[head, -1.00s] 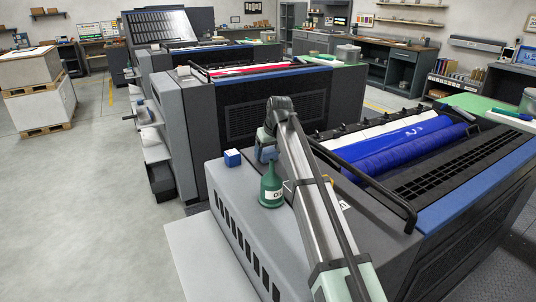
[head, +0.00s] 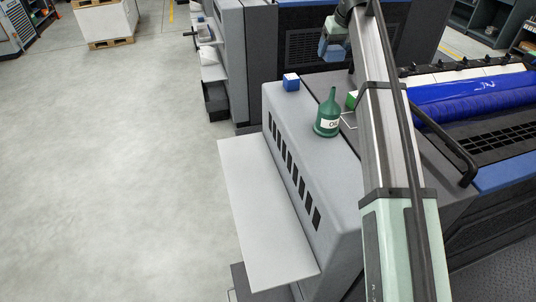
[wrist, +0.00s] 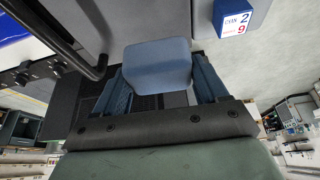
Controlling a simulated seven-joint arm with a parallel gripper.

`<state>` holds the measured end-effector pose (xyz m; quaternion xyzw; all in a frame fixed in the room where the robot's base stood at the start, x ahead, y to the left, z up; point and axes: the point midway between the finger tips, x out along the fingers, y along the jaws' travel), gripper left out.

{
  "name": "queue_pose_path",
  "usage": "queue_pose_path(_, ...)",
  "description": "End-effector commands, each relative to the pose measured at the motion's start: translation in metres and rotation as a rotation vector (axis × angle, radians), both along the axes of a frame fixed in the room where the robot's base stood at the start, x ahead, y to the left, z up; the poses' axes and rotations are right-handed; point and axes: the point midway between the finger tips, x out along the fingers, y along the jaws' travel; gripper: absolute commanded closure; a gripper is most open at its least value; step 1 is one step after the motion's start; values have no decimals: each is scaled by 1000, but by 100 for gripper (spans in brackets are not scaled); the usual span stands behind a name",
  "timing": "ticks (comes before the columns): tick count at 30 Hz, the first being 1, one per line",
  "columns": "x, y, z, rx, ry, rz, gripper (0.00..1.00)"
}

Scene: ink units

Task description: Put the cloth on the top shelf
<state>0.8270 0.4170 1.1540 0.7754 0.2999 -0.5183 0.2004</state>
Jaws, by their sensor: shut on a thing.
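My gripper (wrist: 160,85) is shut on a blue-grey, rounded, block-like bundle, which I take to be the folded cloth (wrist: 157,62). It sits between the two dark blue fingers in the wrist view. In the head view my gripper (head: 333,48) hangs above the far end of the near ink unit, behind the oil bottle and apart from the unit's top. The cloth is hard to separate from the fingers there. A pale flat shelf (head: 262,215) juts from the near unit's left side and looks bare. Part of a lower shelf (head: 240,283) shows beneath it.
On the near unit stand a green oil bottle (head: 327,116), a blue-and-white box (head: 291,82), also in the wrist view (wrist: 240,18), and a green box (head: 352,98) partly behind my arm. A black rail (head: 445,142) borders the blue roller. Open floor lies left.

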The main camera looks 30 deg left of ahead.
Motion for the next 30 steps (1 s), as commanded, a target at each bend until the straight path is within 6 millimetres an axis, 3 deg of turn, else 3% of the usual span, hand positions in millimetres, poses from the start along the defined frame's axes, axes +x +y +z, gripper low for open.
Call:
queue_pose_path(7,2,1,42,1,-3,0,56)
queue_pose_path(14,-50,20,41,-2,1,11,56)
queue_pose_path(20,-114,41,44,-4,0,23,56)
queue_pose_path(30,-253,68,44,-3,0,41,56)
